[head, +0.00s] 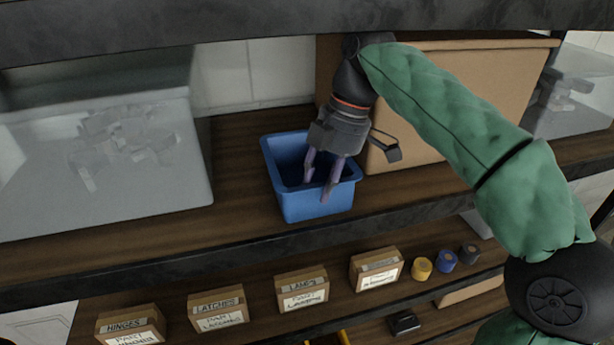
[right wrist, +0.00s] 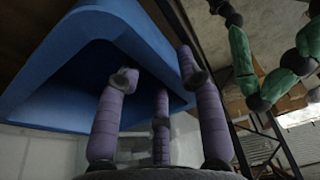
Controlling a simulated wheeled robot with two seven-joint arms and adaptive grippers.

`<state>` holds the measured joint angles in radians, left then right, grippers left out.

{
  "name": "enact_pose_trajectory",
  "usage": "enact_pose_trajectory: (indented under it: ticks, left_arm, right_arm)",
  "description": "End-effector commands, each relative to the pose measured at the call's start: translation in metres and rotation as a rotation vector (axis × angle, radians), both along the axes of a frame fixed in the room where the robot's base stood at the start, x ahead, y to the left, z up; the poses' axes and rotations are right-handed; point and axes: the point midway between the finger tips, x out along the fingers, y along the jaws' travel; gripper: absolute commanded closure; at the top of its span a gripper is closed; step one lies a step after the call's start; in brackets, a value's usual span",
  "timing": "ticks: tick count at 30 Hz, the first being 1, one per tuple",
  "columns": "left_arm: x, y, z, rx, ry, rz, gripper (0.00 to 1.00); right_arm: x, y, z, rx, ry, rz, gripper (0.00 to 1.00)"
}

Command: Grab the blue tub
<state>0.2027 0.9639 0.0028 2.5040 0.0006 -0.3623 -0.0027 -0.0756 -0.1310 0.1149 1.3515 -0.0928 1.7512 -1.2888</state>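The blue tub (head: 318,203) stands upright on the brown upper shelf, near its front edge. My right gripper (head: 321,185) reaches down over it from above, at its front right part. In the head view one purple finger is over the tub's inside and another overlaps the front wall. In the right wrist view the tub (right wrist: 55,60) fills the upper left. The fingers of the gripper (right wrist: 158,75) are spread on either side of its rim, with a gap between them. Contact with the wall is unclear. A green arm of mine shows small at the right, its gripper (right wrist: 224,10) unclear.
A clear bin (head: 100,200) with grey parts stands left of the tub. A large cardboard box (head: 440,110) stands close behind and right. A dark beam (head: 200,18) crosses above. Labelled small boxes (head: 302,288) and several coloured rolls (head: 446,260) sit on the shelf below.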

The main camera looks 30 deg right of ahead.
Motion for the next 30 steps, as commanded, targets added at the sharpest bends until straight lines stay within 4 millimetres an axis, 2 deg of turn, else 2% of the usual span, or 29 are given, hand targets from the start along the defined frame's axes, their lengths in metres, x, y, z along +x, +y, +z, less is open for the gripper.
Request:
enact_pose_trajectory:
  ticks: [12, 20, 22, 24, 25, 30]
  left_arm:
    - [0.001, 0.000, 0.010, 0.000, -0.001, 0.000, 0.60]
    - [0.001, 0.000, 0.010, 0.000, -0.002, 0.001, 0.60]
    - [0.001, 0.000, 0.010, 0.000, -0.002, 0.001, 0.60]
    - [0.001, 0.000, 0.010, 0.000, -0.002, 0.001, 0.60]
    - [0.001, 0.000, 0.010, 0.000, -0.001, 0.000, 0.60]
    - [0.001, 0.000, 0.010, 0.000, -0.001, 0.000, 0.60]
  right_arm:
    - [-0.001, 0.011, -0.044, 0.001, -0.001, 0.000, 0.63]
    - [-0.001, 0.012, -0.047, 0.001, -0.001, 0.001, 0.63]
    - [-0.001, 0.012, -0.047, 0.001, -0.001, 0.001, 0.77]
    - [-0.001, 0.012, -0.047, 0.001, -0.001, 0.001, 0.97]
    - [-0.001, 0.012, -0.047, 0.001, -0.001, 0.001, 1.00]
    - [-0.001, 0.011, -0.046, 0.001, -0.004, 0.000, 1.00]
